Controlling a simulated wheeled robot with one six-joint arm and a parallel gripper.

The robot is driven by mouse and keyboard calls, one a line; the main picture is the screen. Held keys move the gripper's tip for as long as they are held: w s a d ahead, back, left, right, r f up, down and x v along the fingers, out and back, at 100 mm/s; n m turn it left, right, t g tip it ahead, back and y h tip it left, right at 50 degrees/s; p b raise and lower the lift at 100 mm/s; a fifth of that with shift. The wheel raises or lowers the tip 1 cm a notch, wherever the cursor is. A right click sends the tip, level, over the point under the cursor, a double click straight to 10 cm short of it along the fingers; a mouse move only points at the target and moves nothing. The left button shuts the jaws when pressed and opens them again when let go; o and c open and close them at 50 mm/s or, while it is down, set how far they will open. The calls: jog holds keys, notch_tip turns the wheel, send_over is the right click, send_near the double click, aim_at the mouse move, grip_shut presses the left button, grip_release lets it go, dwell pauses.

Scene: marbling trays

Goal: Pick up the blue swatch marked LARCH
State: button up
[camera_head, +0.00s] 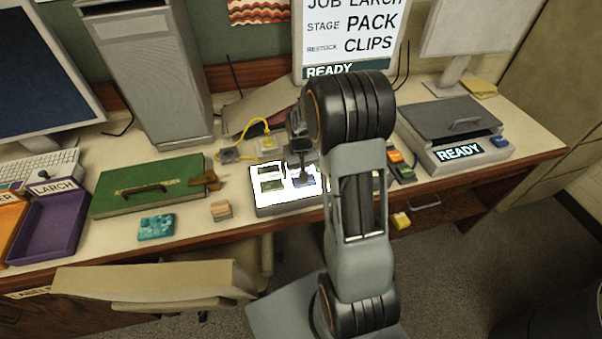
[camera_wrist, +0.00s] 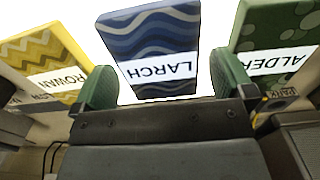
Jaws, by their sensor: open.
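The blue wavy-patterned swatch marked LARCH (camera_wrist: 150,42) lies on a bright surface in the wrist view, its label upside down. My gripper (camera_wrist: 163,76) is open, with one green-padded finger toward each side of the swatch. I cannot tell whether the pads touch it. In the head view my gripper (camera_head: 303,170) points down over the right part of the lit box (camera_head: 288,209).
A yellow ROWAN swatch (camera_wrist: 48,52) and a green ALDER swatch (camera_wrist: 272,30) flank the blue one closely. A green case (camera_head: 130,199), a teal patterned block (camera_head: 156,227) and a purple LARCH tray (camera_head: 48,230) stand to the left. A grey READY device (camera_head: 450,130) stands right.

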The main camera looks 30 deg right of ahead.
jog(key=c, duration=0.9)
